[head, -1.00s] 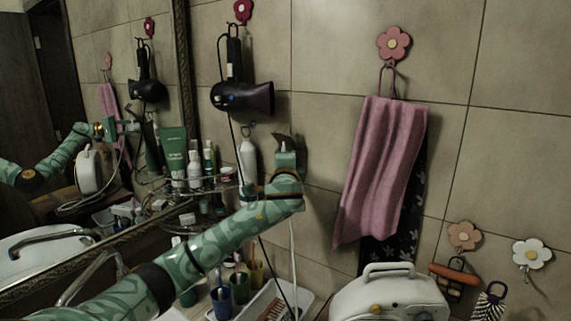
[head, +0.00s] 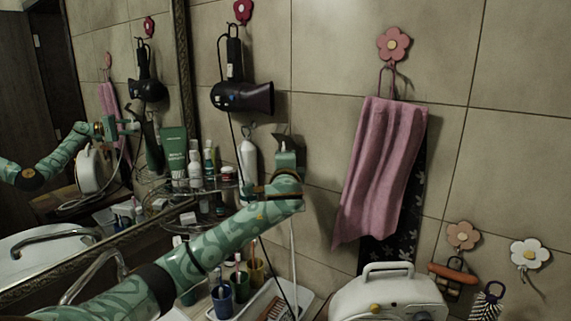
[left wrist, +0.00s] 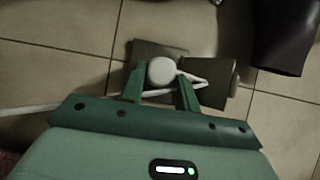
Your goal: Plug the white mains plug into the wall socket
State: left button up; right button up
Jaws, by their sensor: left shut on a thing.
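My left gripper (left wrist: 160,92) is shut on the white mains plug (left wrist: 161,71), whose round white back shows between the green fingers in the left wrist view. Its white cord loops to the right of the plug and runs off to the left below it. Beyond the plug, grey-brown plates of the wall socket (left wrist: 217,82) show on the tiled wall; the plug covers the middle, so I cannot tell whether it touches the socket. In the head view the left gripper (head: 285,158) is up at the wall in front of the dark socket plate (head: 278,138). My right gripper is not in view.
A black hair dryer (head: 243,97) hangs above and left of the gripper. A shelf with bottles and a green tube (head: 173,152) stands left. A pink towel (head: 382,170) hangs right, above a white appliance (head: 390,298). Cups and a white tray (head: 262,300) are below.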

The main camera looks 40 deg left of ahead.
pick_arm(q)
jog(key=shift+w, duration=0.5)
jog(key=o, duration=1.1)
jog(key=shift+c, duration=0.2)
jog(key=shift+a, duration=0.15)
jog(key=shift+r, duration=0.1)
jog(key=v, duration=1.6)
jog(key=shift+f+p, duration=0.3)
jog(key=shift+p, duration=0.05)
jog(key=shift+s+d, duration=0.1)
jog(key=shift+d, duration=0.1)
